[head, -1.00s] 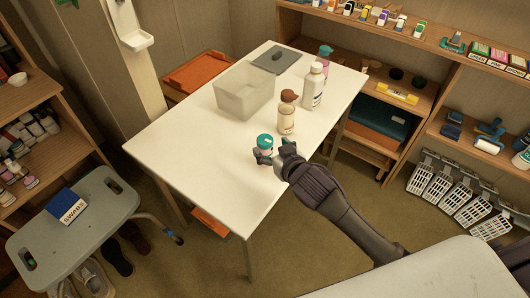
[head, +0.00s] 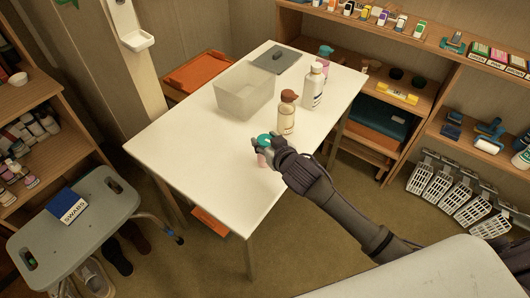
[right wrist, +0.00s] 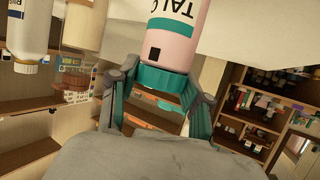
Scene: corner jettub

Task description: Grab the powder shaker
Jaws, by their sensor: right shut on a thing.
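The powder shaker is a pink bottle (head: 262,160) with a teal cap and lettering that starts "TAL". It is at the front right part of the white table (head: 178,146). My right gripper (head: 266,145) is shut on its teal cap, coming in from the lower right. In the right wrist view the fingers (right wrist: 160,77) lie on both sides of the cap, and the pink body (right wrist: 183,38) extends beyond the top edge. The arm hides part of the shaker; whether its base touches the table I cannot tell. My left gripper is not in view.
A brown-capped bottle (head: 286,120) stands close behind the shaker, with a white bottle (head: 313,88) farther back. A translucent bin (head: 240,97), a grey lid (head: 277,60) and a pink bottle (head: 325,54) are at the back. The table's left and front are clear.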

